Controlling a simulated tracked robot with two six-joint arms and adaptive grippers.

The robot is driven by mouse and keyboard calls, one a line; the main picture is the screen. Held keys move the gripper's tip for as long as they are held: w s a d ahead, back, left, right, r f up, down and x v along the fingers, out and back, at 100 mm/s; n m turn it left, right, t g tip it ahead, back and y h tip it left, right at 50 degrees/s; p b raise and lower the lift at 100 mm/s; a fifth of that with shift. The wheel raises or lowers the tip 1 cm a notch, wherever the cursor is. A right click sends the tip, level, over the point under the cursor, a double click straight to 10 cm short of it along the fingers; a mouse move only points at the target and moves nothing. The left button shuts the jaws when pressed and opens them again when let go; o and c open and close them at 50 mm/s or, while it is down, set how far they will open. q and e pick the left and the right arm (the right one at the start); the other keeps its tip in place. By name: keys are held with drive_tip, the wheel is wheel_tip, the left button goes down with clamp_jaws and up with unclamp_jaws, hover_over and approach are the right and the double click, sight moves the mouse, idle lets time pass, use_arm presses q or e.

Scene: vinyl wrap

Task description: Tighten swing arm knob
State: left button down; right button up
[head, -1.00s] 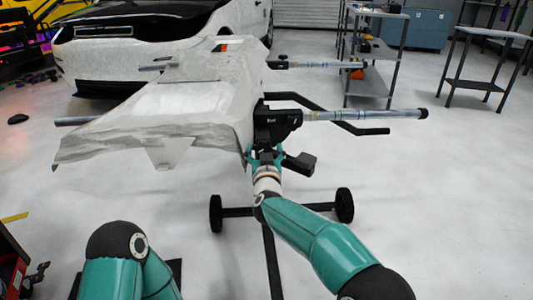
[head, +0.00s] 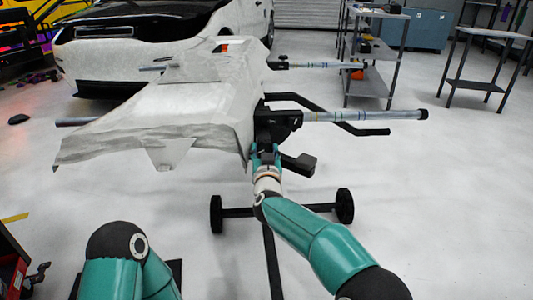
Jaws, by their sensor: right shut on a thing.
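The black swing arm bracket (head: 284,118) sits on the stand at the right edge of the wrapped panel (head: 185,105), with a silver tube (head: 360,115) running out to the right. My right gripper (head: 266,150) is under the bracket, coming up from below, its teal fingers on either side of a dark part. It is shut on what looks like the swing arm knob, which is mostly hidden by the fingers. My left arm shows only its teal and black links at the bottom left; its gripper is out of view.
The stand's wheeled base has a black wheel (head: 345,205) on the right and another (head: 216,213) on the left. A black pedal-like block (head: 300,163) juts out just right of my right gripper. A white car (head: 150,50) stands behind. Open floor lies to the right.

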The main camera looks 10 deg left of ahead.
drive_tip(key=m, duration=0.3)
drive_tip(key=o, duration=1.2)
drive_tip(key=shift+c, duration=0.2)
drive_tip(key=v, duration=1.2)
